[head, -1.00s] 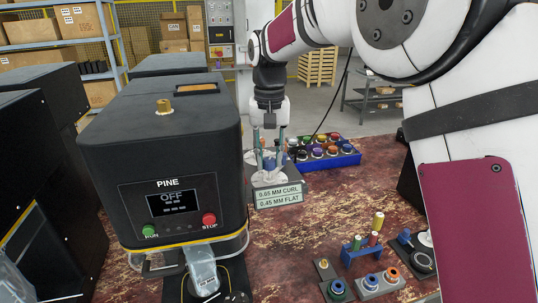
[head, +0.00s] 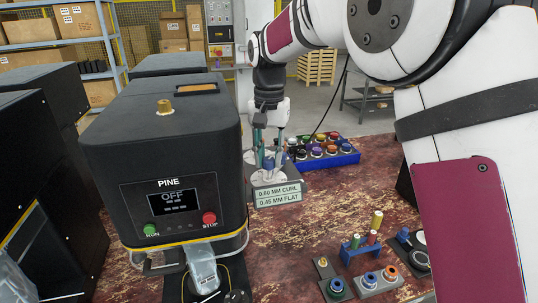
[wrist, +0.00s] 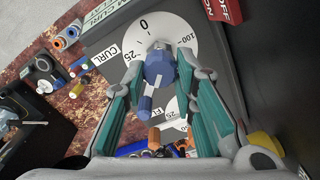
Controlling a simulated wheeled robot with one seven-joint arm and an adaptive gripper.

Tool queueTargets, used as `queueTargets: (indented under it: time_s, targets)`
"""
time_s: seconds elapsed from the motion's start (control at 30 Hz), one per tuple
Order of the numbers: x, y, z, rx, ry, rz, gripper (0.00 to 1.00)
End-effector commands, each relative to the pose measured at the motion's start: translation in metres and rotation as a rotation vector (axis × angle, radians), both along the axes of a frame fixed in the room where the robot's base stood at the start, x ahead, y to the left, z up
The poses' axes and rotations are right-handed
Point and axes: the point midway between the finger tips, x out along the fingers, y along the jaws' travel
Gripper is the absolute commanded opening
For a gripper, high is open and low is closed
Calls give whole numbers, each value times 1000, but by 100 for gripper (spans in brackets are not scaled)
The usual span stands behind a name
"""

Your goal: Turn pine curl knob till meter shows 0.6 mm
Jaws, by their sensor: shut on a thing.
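The black PINE machine (head: 165,140) stands at left, its screen reading OFF. Beside it, the small meter panel (head: 279,193) reads 0.60 MM CURL and 0.45 MM FLAT. In the wrist view, the blue curl knob (wrist: 158,68) sits on a white dial (wrist: 185,45) marked 0, 25 and 100, beside a CURL label. My gripper (wrist: 160,80) is shut on this knob, a teal-padded finger on each side. The gripper also shows in the head view (head: 269,146), reaching down over the dials. A second white dial (wrist: 175,118), by a partly hidden FLAT label, lies below the knob.
A blue tray (head: 335,160) of colored knobs or caps stands just behind and right of the dials. Small blue stands and ring parts (head: 368,282) lie at front right. The reddish tabletop (head: 300,232) between is clear.

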Motion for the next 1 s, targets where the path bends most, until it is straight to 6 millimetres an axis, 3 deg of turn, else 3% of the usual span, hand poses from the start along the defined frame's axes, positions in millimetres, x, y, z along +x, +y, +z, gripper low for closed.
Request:
queueTargets:
  time_s: [0.03,0.07,0.13,0.57,1.0]
  targets:
    - [1,0,1,1,-3,0,0]
    - [1,0,1,1,-3,0,32]
    - [1,0,1,1,-3,0,46]
    - [0,0,9,1,-2,1,46]
    - [1,0,92,2,-5,1,46]
